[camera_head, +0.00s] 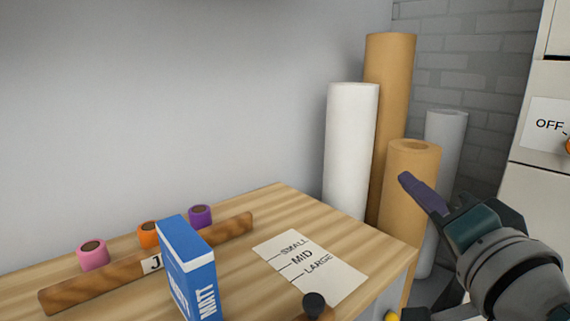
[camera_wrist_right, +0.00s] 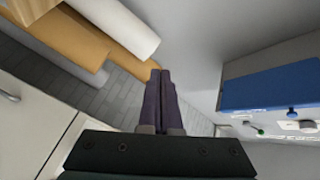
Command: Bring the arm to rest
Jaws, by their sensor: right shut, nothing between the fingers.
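My right gripper (camera_head: 405,181) is raised in the air at the right of the head view, in front of the paper rolls. Its dark purple fingers also show in the right wrist view (camera_wrist_right: 160,75), pressed together with nothing between them. It is apart from the table and everything on it. My left gripper is in neither view.
The wooden table (camera_head: 275,203) holds a blue box (camera_head: 187,262), a wooden bar (camera_head: 90,283), pink (camera_head: 92,257), orange (camera_head: 148,236) and purple (camera_head: 200,214) rolls, and a size card (camera_head: 325,283). Tall rolls (camera_head: 350,150) stand behind. A pale cabinet (camera_head: 540,185) is at the right.

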